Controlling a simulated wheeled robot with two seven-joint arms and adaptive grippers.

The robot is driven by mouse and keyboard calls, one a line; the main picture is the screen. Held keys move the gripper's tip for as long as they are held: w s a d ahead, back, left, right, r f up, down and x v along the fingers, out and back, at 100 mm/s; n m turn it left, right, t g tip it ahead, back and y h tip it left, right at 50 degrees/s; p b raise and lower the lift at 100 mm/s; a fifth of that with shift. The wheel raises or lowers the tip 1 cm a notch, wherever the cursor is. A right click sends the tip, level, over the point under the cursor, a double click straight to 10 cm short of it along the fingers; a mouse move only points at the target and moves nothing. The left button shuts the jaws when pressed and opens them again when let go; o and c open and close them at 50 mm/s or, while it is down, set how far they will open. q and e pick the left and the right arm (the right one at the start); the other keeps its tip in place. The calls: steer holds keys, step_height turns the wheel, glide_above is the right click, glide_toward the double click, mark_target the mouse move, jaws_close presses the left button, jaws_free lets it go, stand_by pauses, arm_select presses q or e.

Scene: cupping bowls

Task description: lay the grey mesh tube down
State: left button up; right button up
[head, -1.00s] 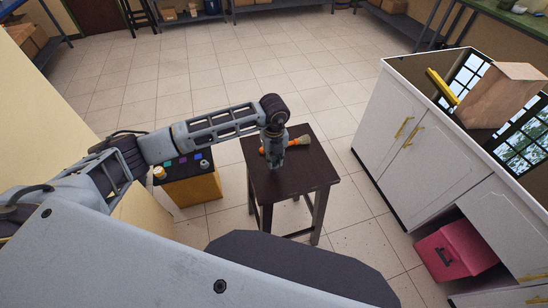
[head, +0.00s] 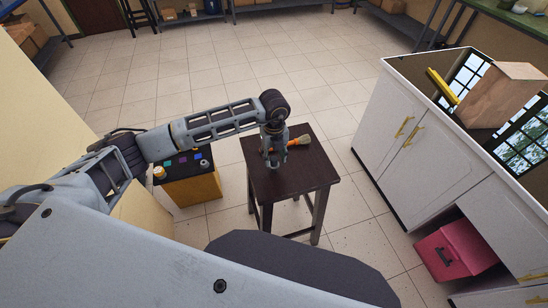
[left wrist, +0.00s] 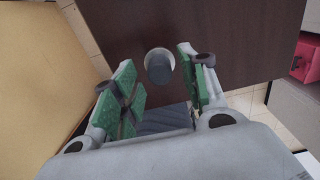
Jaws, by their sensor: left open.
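My left gripper (head: 271,160) is over the dark stool, pointing down. Its green-padded fingers (left wrist: 160,88) stand apart in the left wrist view. A small grey round-ended piece with a pale rim (left wrist: 160,66) shows against the stool top, in the gap just beyond the fingers. It looks like the grey mesh tube seen end-on, but I see no mesh and cannot tell for sure whether it stands upright. It seems clear of both fingers. In the head view the gripper hides that spot. My right gripper is not in view.
The dark stool (head: 300,180) also bears a brush (head: 299,141) with an orange handle. A yellow box (head: 193,188) with small things on top stands left of it. A white cabinet (head: 400,130) and a pink box (head: 457,250) are at the right. The floor behind is clear.

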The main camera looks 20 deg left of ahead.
arm_select(q)
step_height(320, 180, up, 11)
steer(key=b, duration=0.1)
stand_by(0.4)
steer(key=shift+f, duration=0.1)
stand_by(0.4)
